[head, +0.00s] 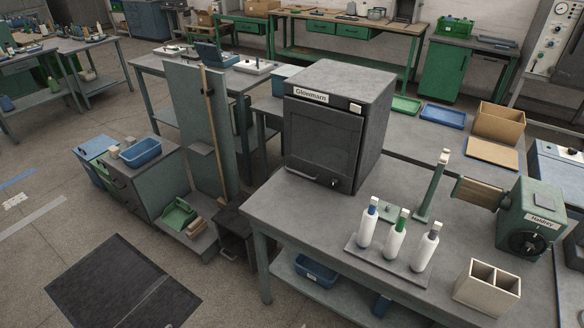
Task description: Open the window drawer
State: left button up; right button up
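No part labelled as a window drawer shows. A dark box marked "Glowmarn" (340,110) stands on the grey workbench (285,215). Its front holds a framed dark panel (322,142) that looks like a window and appears shut. A small round knob (335,183) sits low on that front. A grey cabinet (160,180) stands on the floor at left with a handle on its front; it appears shut. A dark low unit (235,232) stands between the upright panel and the workbench. Neither gripper is in view.
Three spray-like bottles (394,238) stand on a tray in front of the box. A green winder (530,218) and a cream divided box (487,288) are at right. A tall grey panel (195,120) rises left of the box. Open floor with a dark mat (120,285) lies at left.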

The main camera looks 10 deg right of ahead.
aim_at(302, 164)
jog(key=i+j, duration=0.35)
jog(key=j, duration=0.15)
jog(key=i+j+z, duration=0.15)
jog(key=i+j, duration=0.15)
jog(key=j, duration=0.15)
jog(key=i+j, duration=0.7)
jog(key=i, duration=0.25)
jog(key=z, duration=0.05)
